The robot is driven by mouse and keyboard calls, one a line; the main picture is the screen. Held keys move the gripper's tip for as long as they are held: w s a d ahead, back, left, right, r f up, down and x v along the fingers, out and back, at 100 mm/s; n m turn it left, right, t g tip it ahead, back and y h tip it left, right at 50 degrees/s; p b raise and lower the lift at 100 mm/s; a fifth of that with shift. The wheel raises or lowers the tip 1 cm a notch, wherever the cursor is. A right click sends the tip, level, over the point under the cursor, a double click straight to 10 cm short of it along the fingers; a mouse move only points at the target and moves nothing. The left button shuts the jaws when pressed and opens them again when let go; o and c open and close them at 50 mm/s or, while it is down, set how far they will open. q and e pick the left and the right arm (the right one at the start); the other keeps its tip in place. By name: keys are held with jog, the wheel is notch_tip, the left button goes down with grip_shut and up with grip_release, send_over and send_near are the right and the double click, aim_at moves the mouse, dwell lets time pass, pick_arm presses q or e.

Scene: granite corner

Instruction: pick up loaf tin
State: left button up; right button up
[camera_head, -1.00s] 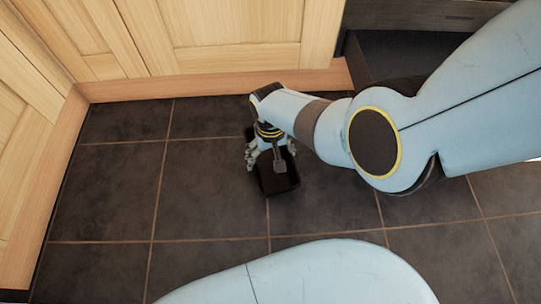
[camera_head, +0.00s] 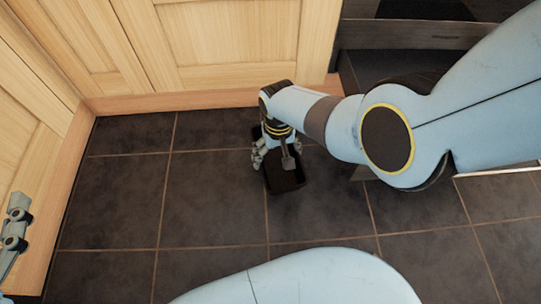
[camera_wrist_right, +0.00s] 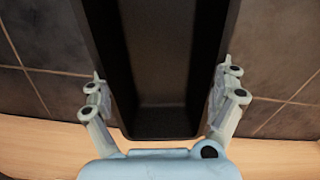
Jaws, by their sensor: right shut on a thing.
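The loaf tin (camera_head: 285,184) is a black, deep, long-sided tin on or just above the dark floor tiles in the head view. I cannot tell whether it touches the floor. My right gripper (camera_head: 276,160) points down over it and is shut on it. In the right wrist view the tin (camera_wrist_right: 163,62) lies between the two fingers of my right gripper (camera_wrist_right: 163,88), one at each long side wall, and its inside looks empty. Part of the tin is hidden by the gripper in the head view. My left gripper (camera_head: 14,228) shows only partly at the left edge, apart from the tin.
Pale wooden cabinets (camera_head: 225,45) with a wooden plinth (camera_head: 180,100) stand behind and to the left, meeting in a corner. A dark recessed unit (camera_head: 385,65) is at the back right. The tiled floor (camera_head: 210,205) around the tin is clear.

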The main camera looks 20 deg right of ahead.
jog(key=d, duration=0.1)
jog(key=r+p, duration=0.1)
jog(key=d+r, duration=0.1)
jog(key=shift+w+d, duration=0.25)
jog(key=shift+d, duration=0.1)
pick_arm(q)
jog(key=s+a+f+n+g+y+p, duration=0.1)
jog(key=s+f+g+p, duration=0.2)
jog(key=s+f+g, duration=0.3)
jog(key=shift+a+f+g, duration=0.25)
jog(key=shift+f+g, duration=0.2)
jog(key=shift+g, duration=0.95)
pick_arm(e)
jog(key=d+r, duration=0.3)
jog(key=d, duration=0.3)
jog(key=shift+w+d+r, duration=0.25)
